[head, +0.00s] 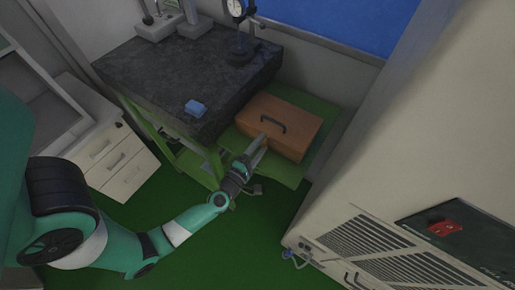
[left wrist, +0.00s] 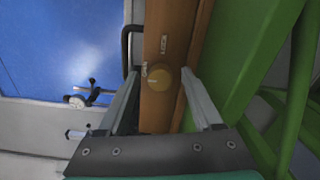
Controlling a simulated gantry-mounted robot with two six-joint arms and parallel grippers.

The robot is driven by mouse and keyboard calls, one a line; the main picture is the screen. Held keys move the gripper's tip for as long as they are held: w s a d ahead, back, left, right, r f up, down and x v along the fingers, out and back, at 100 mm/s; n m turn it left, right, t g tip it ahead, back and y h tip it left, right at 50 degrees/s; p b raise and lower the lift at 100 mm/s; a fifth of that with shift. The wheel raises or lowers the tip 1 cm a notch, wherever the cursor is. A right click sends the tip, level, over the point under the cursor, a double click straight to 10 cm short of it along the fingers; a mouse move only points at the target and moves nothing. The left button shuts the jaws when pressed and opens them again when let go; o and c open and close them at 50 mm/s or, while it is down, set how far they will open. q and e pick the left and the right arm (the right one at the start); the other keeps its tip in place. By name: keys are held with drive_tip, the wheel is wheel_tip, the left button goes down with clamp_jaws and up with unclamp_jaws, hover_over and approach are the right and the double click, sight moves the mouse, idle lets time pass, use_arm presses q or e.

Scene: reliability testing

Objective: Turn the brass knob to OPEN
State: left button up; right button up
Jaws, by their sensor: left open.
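The brass knob (left wrist: 160,79) sits on the narrow face of the brown wooden case (left wrist: 157,112) in the left wrist view. Two small pale labels (left wrist: 163,44) are beside it, too small to read for sure. My left gripper (left wrist: 162,84) is open, with one finger on each side of the knob; I cannot tell whether they touch it. In the head view the wooden case (head: 301,127) lies with its black handle (head: 273,124) on top, and my left gripper (head: 261,142) is at its near left side, hiding the knob. My right gripper is not in view.
A large beige cabinet (head: 420,130) stands at right, white drawers (head: 118,165) at left. Green floor is open in front.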

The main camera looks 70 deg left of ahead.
use_arm(q)
drive_tip(key=v, duration=1.1)
drive_tip(key=shift+s+d+p, duration=0.15)
drive_tip(key=shift+s+p, duration=0.1)
drive_tip(key=shift+p, duration=0.15)
